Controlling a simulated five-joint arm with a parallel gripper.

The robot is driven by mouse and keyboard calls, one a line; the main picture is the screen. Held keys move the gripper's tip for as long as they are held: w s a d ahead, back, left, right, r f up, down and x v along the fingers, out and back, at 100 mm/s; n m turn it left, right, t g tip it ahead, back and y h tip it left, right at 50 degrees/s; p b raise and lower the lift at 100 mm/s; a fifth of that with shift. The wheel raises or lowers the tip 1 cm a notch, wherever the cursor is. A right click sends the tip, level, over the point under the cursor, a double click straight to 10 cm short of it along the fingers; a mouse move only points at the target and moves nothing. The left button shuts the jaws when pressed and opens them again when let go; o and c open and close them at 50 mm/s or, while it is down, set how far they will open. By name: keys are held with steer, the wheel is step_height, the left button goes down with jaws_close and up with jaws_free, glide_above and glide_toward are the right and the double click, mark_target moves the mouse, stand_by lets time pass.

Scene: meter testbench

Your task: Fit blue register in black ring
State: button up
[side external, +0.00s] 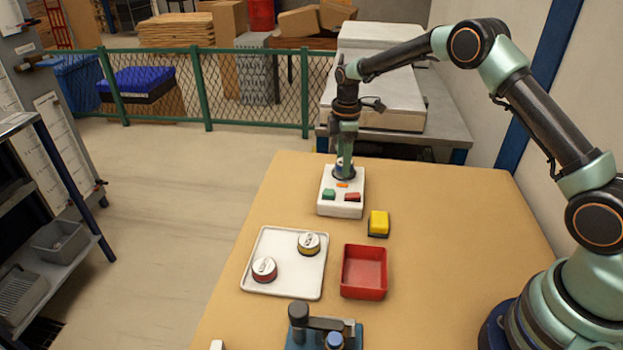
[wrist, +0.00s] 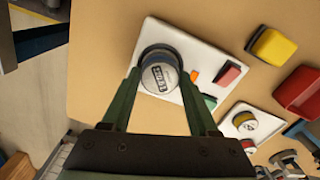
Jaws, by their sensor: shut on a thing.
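My gripper (side external: 344,163) points down at the far end of a white board (side external: 327,208). In the wrist view its two green fingers (wrist: 160,82) are closed on the sides of the blue register (wrist: 158,75), a round piece with a pale face and dark digits. A dark round rim, apparently the black ring (wrist: 158,49), shows around the register's far side on the board (wrist: 198,48). The register is over or in the ring; I cannot tell whether it is fully seated. The fingers hide most of it in the side view.
The board carries green (side external: 329,194), orange (side external: 342,185) and red (side external: 352,197) blocks. A white tray (side external: 289,240) holds a red-rimmed register (side external: 264,269) and a yellow-rimmed one (side external: 308,243). An empty red bin (side external: 364,271) and a yellow block (side external: 379,222) stand nearby.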

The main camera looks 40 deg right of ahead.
steer(key=shift+f, duration=0.55)
stand_by(0.4)
steer(key=o, duration=1.4)
steer(key=shift+f, duration=0.1)
steer(key=shift+c, duration=1.1)
steer(key=shift+r, duration=3.7)
